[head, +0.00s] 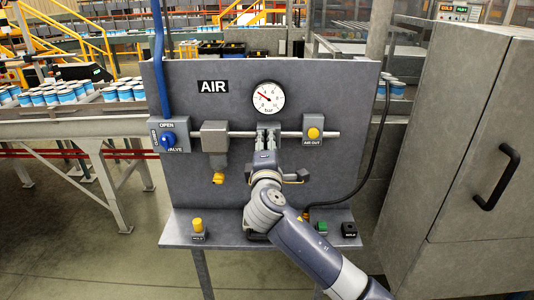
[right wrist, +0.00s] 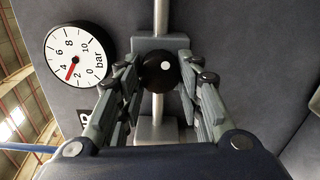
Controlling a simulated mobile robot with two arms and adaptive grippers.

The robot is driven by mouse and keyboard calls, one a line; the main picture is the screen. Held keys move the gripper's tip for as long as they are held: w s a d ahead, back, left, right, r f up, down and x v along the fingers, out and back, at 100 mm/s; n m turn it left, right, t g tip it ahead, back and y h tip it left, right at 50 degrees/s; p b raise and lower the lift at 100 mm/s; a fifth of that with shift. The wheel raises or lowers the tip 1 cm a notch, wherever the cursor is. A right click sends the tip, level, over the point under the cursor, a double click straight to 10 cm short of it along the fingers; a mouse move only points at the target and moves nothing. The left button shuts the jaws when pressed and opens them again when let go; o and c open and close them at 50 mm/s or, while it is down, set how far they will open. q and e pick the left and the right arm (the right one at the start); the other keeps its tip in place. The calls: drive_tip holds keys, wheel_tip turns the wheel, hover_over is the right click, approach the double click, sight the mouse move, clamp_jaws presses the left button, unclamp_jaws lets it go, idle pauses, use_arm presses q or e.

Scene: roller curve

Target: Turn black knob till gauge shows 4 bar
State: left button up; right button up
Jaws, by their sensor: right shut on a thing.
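The black knob (right wrist: 159,71), round with a white dot, sits between my right gripper's fingers (right wrist: 160,80) in the right wrist view. My right gripper (head: 267,136) is shut on it, below the gauge in the head view, and hides the knob there. The white round pressure gauge (head: 268,97) is on the grey AIR panel, above the pipe. It also shows in the right wrist view (right wrist: 78,56), turned on its side. Its red needle points between 2 and 4, at about 3 bar. My left gripper is not in view.
Left on the panel is a blue valve knob (head: 168,140), then a grey unit with a yellow bottom (head: 218,178). Right is the AIR OUT box (head: 313,132). The ledge (head: 220,234) below carries several small buttons. A grey cabinet (head: 460,150) stands at right.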

drive_tip(key=shift+m+b, duration=0.55)
drive_tip(key=shift+m, duration=0.45)
drive_tip(key=o, duration=1.1)
drive_tip(key=shift+c, duration=0.2)
drive_tip(key=s, duration=1.2)
